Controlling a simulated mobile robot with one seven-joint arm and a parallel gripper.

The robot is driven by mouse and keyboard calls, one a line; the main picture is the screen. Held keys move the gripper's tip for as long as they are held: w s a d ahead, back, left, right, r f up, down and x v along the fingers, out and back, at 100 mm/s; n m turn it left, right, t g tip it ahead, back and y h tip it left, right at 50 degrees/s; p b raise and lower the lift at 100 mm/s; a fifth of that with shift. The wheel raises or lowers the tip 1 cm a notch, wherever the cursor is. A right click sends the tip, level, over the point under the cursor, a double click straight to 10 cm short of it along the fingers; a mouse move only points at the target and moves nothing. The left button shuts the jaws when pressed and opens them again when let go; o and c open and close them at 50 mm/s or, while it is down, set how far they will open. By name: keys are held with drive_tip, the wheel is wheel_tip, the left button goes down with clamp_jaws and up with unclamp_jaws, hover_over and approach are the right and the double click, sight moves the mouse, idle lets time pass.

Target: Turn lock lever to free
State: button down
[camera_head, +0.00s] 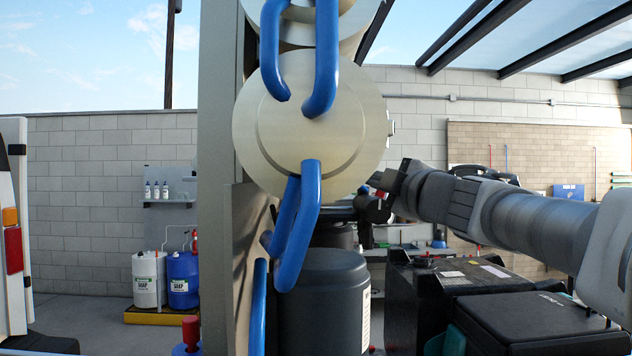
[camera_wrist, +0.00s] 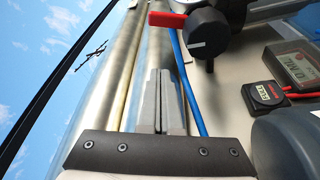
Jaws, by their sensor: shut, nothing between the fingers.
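A red lever (camera_wrist: 168,20) shows at the top of the wrist view. It points left from a round black knob (camera_wrist: 209,34) with a white mark on its face; I take it for the lock lever. My gripper (camera_wrist: 159,74) is shut and empty, its grey fingers side by side. The fingertips appear below the lever in the picture and apart from it. In the head view a small red spot (camera_head: 378,193) shows by my wrist, beside the large metal cylinder; I cannot tell whether it is the lever. My fingertips are not clear there.
Long metal tubes (camera_wrist: 103,90) run along the left of my fingers, and a blue hose (camera_wrist: 190,88) along the right. A grey meter (camera_wrist: 296,66) and a small black-and-red device (camera_wrist: 264,94) lie right. In the head view, a metal end cap (camera_head: 300,130) with blue pipes (camera_head: 294,225) blocks the middle.

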sight(379, 197)
drive_tip(key=w, duration=0.3)
drive_tip(key=w+d, duration=0.1)
drive_tip(key=w, duration=0.1)
drive_tip(key=shift+w+f, duration=0.2)
drive_tip(key=shift+f, duration=0.05)
drive_tip(key=shift+d+f, duration=0.2)
drive_tip(key=shift+d, duration=0.3)
